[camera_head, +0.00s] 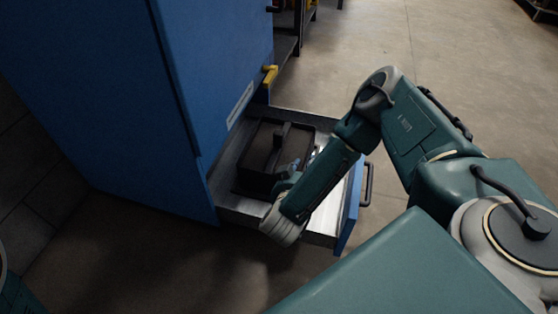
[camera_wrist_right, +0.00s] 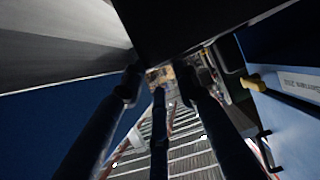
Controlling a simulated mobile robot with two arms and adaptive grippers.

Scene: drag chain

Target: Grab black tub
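The black tub (camera_head: 262,155) sits in the open drawer (camera_head: 228,200) of the blue cabinet. It is a dark open box with a raised handle bar across its middle. My right gripper (camera_head: 291,168) is at the tub's right side, largely hidden behind my own wrist. In the right wrist view my right gripper (camera_wrist_right: 160,82) shows dark fingers spread apart, with nothing seen between them. A dark surface (camera_wrist_right: 185,22), likely the tub, lies just above the fingertips; whether they touch cannot be told. My left gripper is not in view.
The blue cabinet (camera_head: 95,80) rises close behind and left of the drawer. The blue drawer front (camera_head: 350,210) with its dark handle (camera_head: 367,185) stands out under my right arm. A yellow handle (camera_head: 270,75) is on the cabinet. Open floor (camera_head: 430,50) lies beyond.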

